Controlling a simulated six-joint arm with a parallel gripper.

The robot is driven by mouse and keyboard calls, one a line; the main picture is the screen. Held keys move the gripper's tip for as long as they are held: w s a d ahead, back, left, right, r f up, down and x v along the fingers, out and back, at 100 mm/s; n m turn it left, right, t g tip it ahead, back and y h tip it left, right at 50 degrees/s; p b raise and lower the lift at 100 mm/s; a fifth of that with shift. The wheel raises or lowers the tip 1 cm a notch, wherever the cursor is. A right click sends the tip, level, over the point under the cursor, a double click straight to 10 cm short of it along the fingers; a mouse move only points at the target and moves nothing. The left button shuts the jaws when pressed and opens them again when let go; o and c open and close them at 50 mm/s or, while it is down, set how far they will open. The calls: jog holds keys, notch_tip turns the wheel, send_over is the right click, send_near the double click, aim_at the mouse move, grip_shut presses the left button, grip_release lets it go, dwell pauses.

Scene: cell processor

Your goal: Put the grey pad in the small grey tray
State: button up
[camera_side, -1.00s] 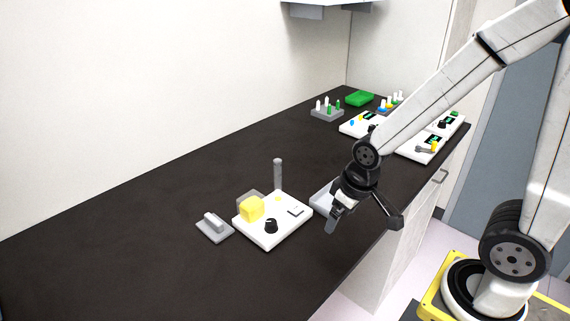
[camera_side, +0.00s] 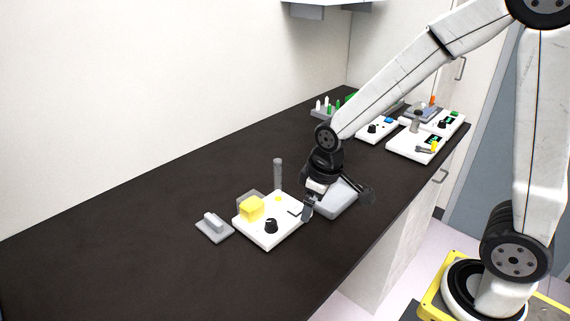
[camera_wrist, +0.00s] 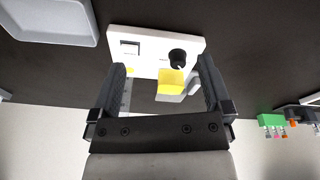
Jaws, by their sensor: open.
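A small flat grey square, perhaps the grey pad (camera_side: 295,212), lies on the white device (camera_side: 265,237). In the wrist view it is a pale dark-edged square (camera_wrist: 130,47). A grey plate with a raised grip (camera_side: 214,227) stands left of the device; I cannot tell for sure which one is the pad. The small grey tray (camera_side: 333,211) sits right of the device, partly hidden by my gripper, and shows in the wrist view's upper left (camera_wrist: 50,38). My gripper (camera_side: 338,203) is open and empty, above the device's right edge and the tray.
The device carries a yellow block (camera_side: 252,208) and a black knob (camera_side: 271,226). A grey post (camera_side: 278,173) stands behind it. More white devices (camera_side: 420,146) and a rack with green and white pieces (camera_side: 322,109) are farther back. The counter's left side is clear.

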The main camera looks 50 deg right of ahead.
jog(key=w+a+n+g, duration=0.1)
jog(key=w+a+n, duration=0.2)
jog(key=w, duration=0.3)
jog(key=w+a+n, duration=0.2)
jog(key=w+n, duration=0.2)
jog(key=w, duration=0.2)
jog(key=n+g, duration=0.1)
jog(key=n, duration=0.6)
send_over(211, 220)
jog(key=d, duration=0.1)
jog(key=shift+s+d+f, duration=0.1)
jog(key=shift+s+f, duration=0.1)
jog(key=shift+f, duration=0.45)
jog(key=shift+s+f, duration=0.15)
jog(key=shift+f, duration=0.45)
jog(key=shift+w+a+f+n, duration=0.2)
jog(key=shift+w+a+n, duration=0.2)
jog(key=shift+w+a, duration=0.15)
jog(key=shift+s, duration=0.1)
jog(key=shift+f, duration=1.3)
jog(key=shift+f, duration=2.6)
